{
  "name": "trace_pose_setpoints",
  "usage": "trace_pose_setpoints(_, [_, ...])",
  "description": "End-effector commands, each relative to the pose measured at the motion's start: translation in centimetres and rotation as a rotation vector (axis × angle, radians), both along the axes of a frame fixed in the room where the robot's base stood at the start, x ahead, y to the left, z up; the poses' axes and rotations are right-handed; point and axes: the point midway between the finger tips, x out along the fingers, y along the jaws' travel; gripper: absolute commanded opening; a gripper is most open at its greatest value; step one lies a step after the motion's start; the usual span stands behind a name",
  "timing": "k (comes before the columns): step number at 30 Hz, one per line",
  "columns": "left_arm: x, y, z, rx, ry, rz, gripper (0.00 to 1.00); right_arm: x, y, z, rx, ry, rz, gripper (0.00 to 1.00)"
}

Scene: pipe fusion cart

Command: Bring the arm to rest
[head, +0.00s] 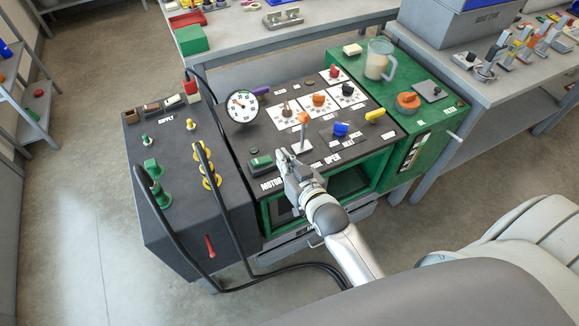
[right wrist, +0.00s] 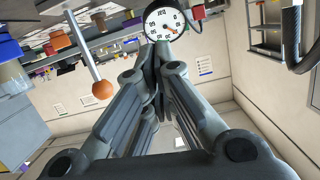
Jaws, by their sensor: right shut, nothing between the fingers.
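My right gripper (head: 286,162) is over the front of the black control panel (head: 262,136), close to the lever with the orange knob (head: 304,118). Its fingers (right wrist: 158,62) are shut with nothing between them in the right wrist view. There the lever's orange knob (right wrist: 102,89) stands to the left, apart from the fingers, and the round gauge (right wrist: 164,20) shows beyond the fingertips. My right arm (head: 346,248) reaches in from the lower right. My left gripper is not in view.
A black supply box (head: 180,222) with hoses stands left of the panel. A green side unit (head: 425,117) carrying a clear jug (head: 378,62) stands right. Workbenches with tools lie behind and right. Open floor lies left.

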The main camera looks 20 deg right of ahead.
Motion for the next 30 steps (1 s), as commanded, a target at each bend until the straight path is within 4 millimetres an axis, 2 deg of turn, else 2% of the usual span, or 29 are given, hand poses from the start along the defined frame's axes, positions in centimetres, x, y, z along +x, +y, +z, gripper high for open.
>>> trace_pose_setpoints(3, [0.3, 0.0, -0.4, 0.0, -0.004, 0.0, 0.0, -1.6, -0.2, 0.2, 0.0, 0.001, 0.0, 0.0])
trace_pose_setpoints(6, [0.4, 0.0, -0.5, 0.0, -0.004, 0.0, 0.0, -2.4, -0.2, 0.5, 0.0, 0.0, 0.0, 0.0])
trace_pose_setpoints(14, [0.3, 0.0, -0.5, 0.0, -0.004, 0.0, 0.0, -2.8, -0.2, 0.8, 0.0, -0.002, 0.0, 0.0])
trace_pose_setpoints(17, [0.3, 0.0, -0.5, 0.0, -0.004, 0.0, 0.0, -2.9, -0.2, -0.2, -0.002, 0.018, 0.003, 0.0])
trace_pose_setpoints(20, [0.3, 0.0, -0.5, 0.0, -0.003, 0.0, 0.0, -3.4, 0.1, -3.9, -0.011, 0.084, 0.011, 0.0])
trace_pose_setpoints(23, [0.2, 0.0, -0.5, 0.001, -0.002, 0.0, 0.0, -4.9, 0.5, -10.0, -0.029, 0.2, 0.029, 0.0])
trace_pose_setpoints(24, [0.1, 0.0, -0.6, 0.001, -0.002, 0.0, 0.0, -5.9, 0.7, -12.9, -0.04, 0.254, 0.037, 0.0])
trace_pose_setpoints(26, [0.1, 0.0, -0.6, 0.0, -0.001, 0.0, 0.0, -7.6, 0.8, -17.2, -0.055, 0.339, 0.051, 0.0])
trace_pose_setpoints(27, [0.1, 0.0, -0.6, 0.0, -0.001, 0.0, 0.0, -9.0, 0.9, -19.9, -0.064, 0.394, 0.059, 0.0])
trace_pose_setpoints(30, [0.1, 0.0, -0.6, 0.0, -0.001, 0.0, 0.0, -13.1, 0.9, -26.3, -0.092, 0.534, 0.083, 0.0])
